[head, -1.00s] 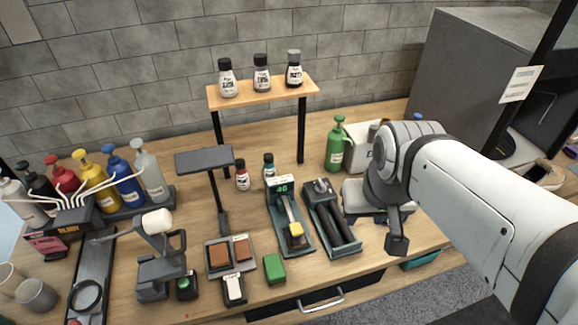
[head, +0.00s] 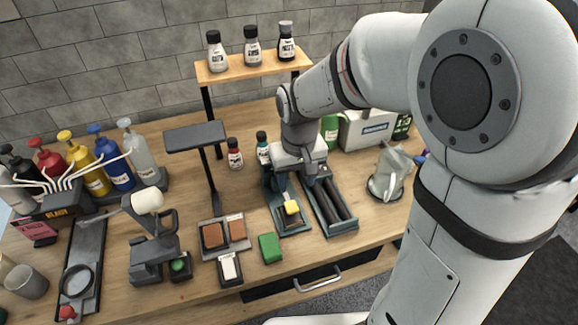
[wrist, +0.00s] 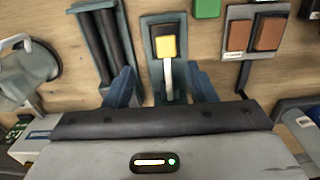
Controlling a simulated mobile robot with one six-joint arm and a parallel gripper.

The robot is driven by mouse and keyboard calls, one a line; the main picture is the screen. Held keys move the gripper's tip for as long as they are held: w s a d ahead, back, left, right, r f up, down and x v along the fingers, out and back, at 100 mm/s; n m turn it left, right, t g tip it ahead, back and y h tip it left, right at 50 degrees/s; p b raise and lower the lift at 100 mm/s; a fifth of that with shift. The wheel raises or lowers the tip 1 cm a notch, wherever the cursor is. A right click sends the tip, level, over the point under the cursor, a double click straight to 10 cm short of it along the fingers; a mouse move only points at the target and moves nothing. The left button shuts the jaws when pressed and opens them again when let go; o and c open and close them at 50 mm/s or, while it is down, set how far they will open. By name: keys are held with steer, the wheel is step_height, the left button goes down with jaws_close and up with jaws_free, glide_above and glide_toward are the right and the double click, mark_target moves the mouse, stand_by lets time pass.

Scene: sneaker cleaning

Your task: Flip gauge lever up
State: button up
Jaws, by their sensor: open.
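The gauge (head: 298,227) is a dark teal unit on the bench. Its lever has a pale shaft and a yellow knob (head: 291,207), which points toward the bench's front edge and looks lowered. In the wrist view the yellow knob (wrist: 167,46), pale shaft (wrist: 168,80) and gauge base (wrist: 149,25) show ahead of my gripper. My gripper (wrist: 160,78) is open, with one blue finger on each side of the shaft; I cannot tell whether either touches it. In the head view my gripper (head: 296,180) is over the gauge's rear part and hides its display.
The twin-roller tray (head: 335,212) lies right beside the gauge. A green block (head: 270,247) and a tray of brown pads (head: 224,235) are to the left. Small bottles (head: 234,153) and a shelf (head: 252,67) stand behind.

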mark_target(291, 206)
steer(key=shift+w+a+f, duration=0.25)
steer(key=shift+a+f, duration=0.35)
steer(key=shift+f, duration=0.25)
step_height(291, 206, down, 7)
steer(key=shift+f, duration=0.15)
steer(key=shift+c, duration=0.5)
jaws_close()
